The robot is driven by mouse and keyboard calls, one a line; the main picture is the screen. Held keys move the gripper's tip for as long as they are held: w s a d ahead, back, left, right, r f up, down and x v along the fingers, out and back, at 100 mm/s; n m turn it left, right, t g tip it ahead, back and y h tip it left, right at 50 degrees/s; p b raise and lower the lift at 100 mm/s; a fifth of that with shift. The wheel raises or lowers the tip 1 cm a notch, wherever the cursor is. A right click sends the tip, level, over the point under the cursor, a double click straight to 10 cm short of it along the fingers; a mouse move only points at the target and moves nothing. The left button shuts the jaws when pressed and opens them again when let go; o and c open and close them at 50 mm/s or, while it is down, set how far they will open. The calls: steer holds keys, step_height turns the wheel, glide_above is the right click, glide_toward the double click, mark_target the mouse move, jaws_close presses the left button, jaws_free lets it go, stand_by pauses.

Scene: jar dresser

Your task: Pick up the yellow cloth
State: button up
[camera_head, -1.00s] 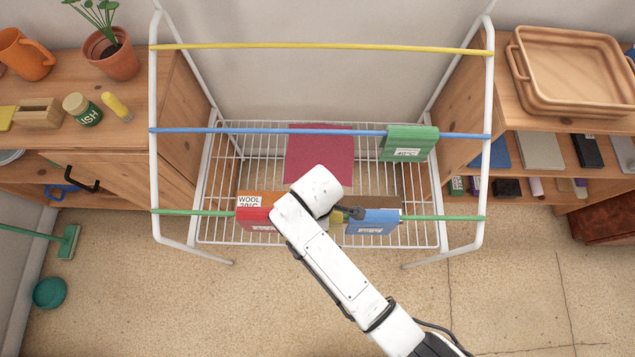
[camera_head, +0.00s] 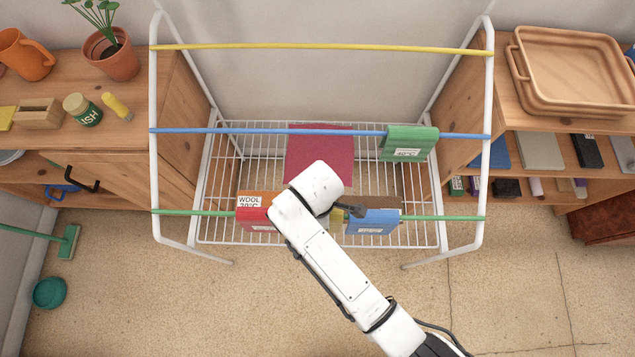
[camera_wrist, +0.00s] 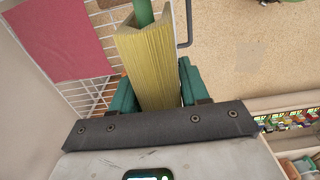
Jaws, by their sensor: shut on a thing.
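The yellow cloth (camera_wrist: 150,60) is ribbed and hangs folded over the green bar (camera_wrist: 144,12) of the drying rack. In the head view only a small part of the yellow cloth (camera_head: 337,225) shows beside my arm, between the red and blue cloths. My gripper (camera_wrist: 158,88) has its teal fingers on both sides of the yellow cloth and is shut on it. The green bar (camera_head: 440,217) still runs through the cloth's fold in the wrist view. My arm hides most of the cloth in the head view.
A red cloth (camera_head: 254,216) and a blue cloth (camera_head: 373,222) hang close on either side on the same bar. A green cloth (camera_head: 408,143) hangs on the blue bar (camera_head: 270,131). A dark red cloth (camera_head: 319,155) shows behind.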

step_height(320, 180, up, 16)
steer(key=p, duration=0.3)
steer(key=shift+p, duration=0.3)
